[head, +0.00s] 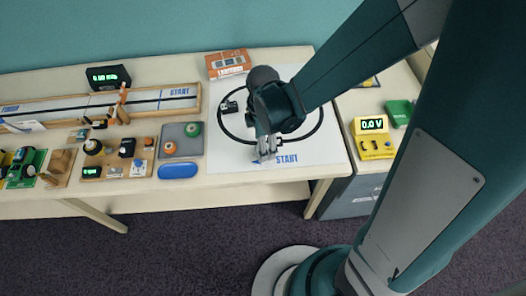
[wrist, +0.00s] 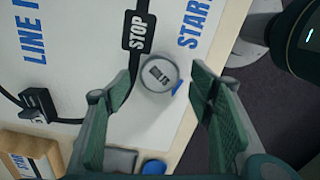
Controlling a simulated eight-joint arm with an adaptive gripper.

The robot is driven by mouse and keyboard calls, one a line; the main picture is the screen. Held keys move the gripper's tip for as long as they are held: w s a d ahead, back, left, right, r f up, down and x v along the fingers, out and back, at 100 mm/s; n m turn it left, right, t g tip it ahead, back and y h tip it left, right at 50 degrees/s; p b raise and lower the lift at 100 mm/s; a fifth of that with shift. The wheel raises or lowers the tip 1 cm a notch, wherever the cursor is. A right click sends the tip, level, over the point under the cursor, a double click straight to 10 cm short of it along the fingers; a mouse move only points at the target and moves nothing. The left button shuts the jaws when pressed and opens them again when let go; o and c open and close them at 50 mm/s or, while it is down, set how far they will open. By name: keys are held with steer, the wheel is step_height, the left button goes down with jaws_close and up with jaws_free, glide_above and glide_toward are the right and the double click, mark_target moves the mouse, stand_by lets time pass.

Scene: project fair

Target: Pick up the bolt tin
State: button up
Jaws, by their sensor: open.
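The bolt tin (wrist: 158,73) is a small round tin with a pale lid that bears a dark bolt-like picture. In the wrist view it stands on the white mat, near the STOP mark and the blue START letters. My gripper (wrist: 160,88) is open, with one finger on each side of the tin in that view. I see no finger clearly touching it. In the head view my gripper (head: 267,150) points down over the front part of the mat, and I cannot make out the tin there.
The white mat (head: 225,155) has a black loop line. An orange box (head: 228,63) stands behind. A yellow meter (head: 374,145) is right.

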steer(key=shift+f+b, duration=0.35)
steer(key=shift+f, duration=1.1)
steer(key=c, duration=1)
